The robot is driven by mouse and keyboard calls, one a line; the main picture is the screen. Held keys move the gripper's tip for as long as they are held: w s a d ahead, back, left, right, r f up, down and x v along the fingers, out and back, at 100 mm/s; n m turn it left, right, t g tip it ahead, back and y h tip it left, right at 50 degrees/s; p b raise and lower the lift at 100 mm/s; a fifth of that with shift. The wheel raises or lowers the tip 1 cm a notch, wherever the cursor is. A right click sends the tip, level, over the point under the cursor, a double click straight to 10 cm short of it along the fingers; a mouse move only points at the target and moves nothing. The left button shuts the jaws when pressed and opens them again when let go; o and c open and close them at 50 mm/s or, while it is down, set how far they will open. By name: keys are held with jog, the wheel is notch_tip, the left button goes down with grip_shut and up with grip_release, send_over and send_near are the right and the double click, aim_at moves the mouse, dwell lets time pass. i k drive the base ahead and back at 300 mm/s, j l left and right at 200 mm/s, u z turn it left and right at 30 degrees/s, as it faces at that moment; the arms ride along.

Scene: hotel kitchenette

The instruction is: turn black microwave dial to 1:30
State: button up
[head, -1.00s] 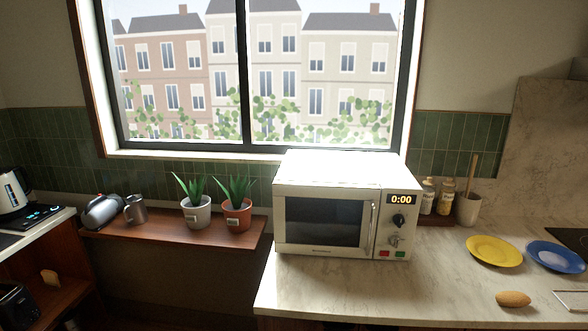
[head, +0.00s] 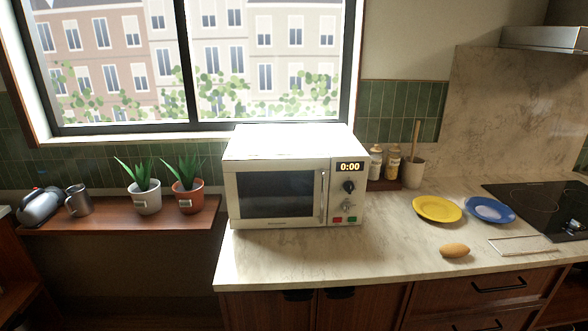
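A white microwave (head: 290,143) stands on the marble counter below the window, with its door shut. Its display (head: 350,167) on the right-hand panel reads 0:00. The black dial (head: 348,187) is just under the display. A silver-grey knob (head: 347,206) is below it, above a red button (head: 337,220) and a green button (head: 352,220). My gripper is not in view.
A yellow plate (head: 437,209), a blue plate (head: 490,210) and a bread roll (head: 454,250) lie on the counter right of the microwave. Bottles (head: 392,162) and a utensil crock (head: 413,173) stand behind. The counter (head: 300,262) before the microwave is clear.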

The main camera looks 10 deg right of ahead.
aim_at(348, 186)
jog(key=i+j+u, duration=0.2)
jog(key=u, duration=0.2)
jog(key=i+u, duration=0.35)
jog(key=i+j, duration=0.05)
